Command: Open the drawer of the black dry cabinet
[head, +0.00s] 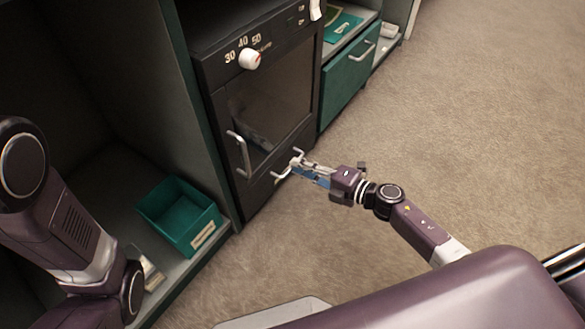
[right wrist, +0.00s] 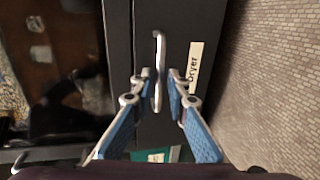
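The black dry cabinet (head: 222,75) stands at the centre of the head view, with a white dial and a glass door above a low drawer (head: 260,193). The drawer front looks shut. Its pale bar handle (head: 283,176) also shows in the right wrist view (right wrist: 159,50), beside a label reading "Dryer" (right wrist: 195,65). My right gripper (head: 297,164) is at this handle. In the right wrist view its fingers (right wrist: 160,77) are apart, one on each side of the handle's near end, with gaps visible. My left arm shows at the left; its gripper is out of view.
The glass door has its own handle (head: 240,154) left of the drawer handle. A green open bin (head: 180,215) sits on the low shelf at left. A green drawer unit (head: 348,77) stands right of the cabinet. Carpet (head: 460,120) to the right is clear.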

